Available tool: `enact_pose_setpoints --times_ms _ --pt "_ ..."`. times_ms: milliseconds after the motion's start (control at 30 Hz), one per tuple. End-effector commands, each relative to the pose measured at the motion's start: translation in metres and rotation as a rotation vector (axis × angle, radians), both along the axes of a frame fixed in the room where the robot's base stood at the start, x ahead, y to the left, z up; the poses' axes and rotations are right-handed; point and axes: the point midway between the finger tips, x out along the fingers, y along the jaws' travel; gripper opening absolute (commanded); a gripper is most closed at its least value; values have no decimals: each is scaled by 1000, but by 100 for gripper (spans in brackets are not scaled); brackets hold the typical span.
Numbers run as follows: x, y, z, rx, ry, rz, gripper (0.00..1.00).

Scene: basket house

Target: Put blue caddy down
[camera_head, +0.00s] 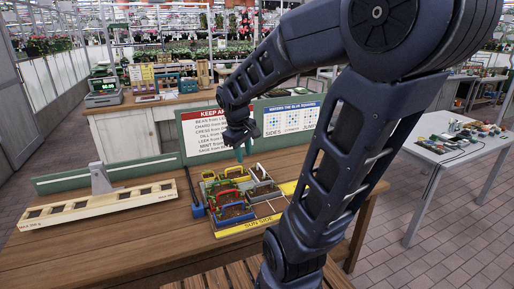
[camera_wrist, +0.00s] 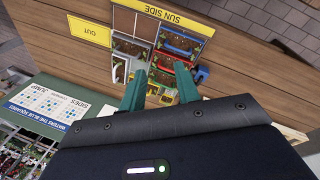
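The blue caddy (camera_head: 234,212) sits at the front left of the mat of small planted caddies, by the yellow "SUN SIDE" strip (camera_head: 243,229). In the wrist view the blue caddy (camera_wrist: 181,43) is at the top, beside that strip. A red caddy (camera_head: 229,194) is directly behind it, with a yellow-handled caddy (camera_head: 234,171) farther back. My gripper (camera_head: 239,152) is above the back of the group. In the wrist view its two teal fingers (camera_wrist: 160,88) are apart, with nothing visible held between them. The blue caddy is apart from the fingers.
A wooden slotted rack (camera_head: 100,206) lies on the left of the table. Sign boards (camera_head: 207,132) stand behind the mat. A dark blue object (camera_head: 196,206) lies just left of it. The table's front left is clear.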

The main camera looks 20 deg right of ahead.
Motion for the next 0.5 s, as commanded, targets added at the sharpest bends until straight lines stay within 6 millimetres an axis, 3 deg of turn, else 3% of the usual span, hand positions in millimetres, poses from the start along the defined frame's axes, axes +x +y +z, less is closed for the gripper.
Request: enact_pose_setpoints --times_ms 200,500 --pt "-35 -9 28 119 -146 -211 32" --pt "-71 -15 47 276 -272 -420 32"
